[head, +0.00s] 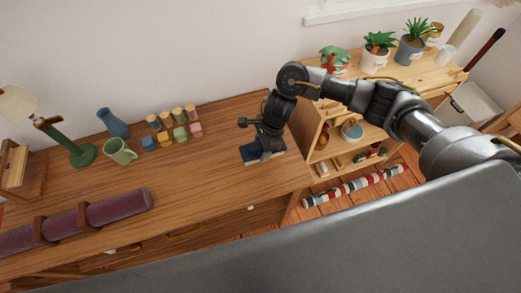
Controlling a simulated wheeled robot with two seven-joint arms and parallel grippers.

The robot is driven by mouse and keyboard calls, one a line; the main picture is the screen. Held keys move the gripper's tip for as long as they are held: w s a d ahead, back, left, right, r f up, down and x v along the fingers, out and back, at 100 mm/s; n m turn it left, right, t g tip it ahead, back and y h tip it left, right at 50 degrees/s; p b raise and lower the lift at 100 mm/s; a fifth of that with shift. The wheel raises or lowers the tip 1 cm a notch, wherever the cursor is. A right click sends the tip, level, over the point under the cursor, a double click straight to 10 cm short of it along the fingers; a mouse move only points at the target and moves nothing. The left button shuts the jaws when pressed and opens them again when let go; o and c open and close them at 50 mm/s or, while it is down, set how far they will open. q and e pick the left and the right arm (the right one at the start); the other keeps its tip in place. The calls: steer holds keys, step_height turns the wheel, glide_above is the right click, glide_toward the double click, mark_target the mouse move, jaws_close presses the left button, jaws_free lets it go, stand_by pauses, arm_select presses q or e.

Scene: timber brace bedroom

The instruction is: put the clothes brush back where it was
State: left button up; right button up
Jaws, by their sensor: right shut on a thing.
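My right gripper (267,147) reaches down from the right over the right end of the long wooden table. It is shut on a small dark blue thing with a pale edge, which I take for the clothes brush (250,154). The brush is at the table top, partly hidden by the fingers; I cannot tell whether it touches the wood. My left gripper is out of view.
On the table (205,182) are a purple roll (118,208), a green lamp (82,154), a green mug (120,151), a blue vase (113,123) and several small coloured blocks (165,138). A shelf with potted plants (379,52) stands right. The table's middle is clear.

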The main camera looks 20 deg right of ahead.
mark_target(261, 152)
steer(key=shift+w+f, duration=0.3)
steer(key=shift+f+p, duration=0.35)
step_height(261, 152, down, 2)
steer(key=shift+f+p, duration=0.1)
steer(key=shift+p, duration=0.4)
steer(key=shift+w+f, duration=0.1)
steer(key=shift+f, duration=0.1)
steer(key=shift+f+b, duration=0.2)
steer(key=shift+b, duration=0.1)
steer(key=o, duration=1)
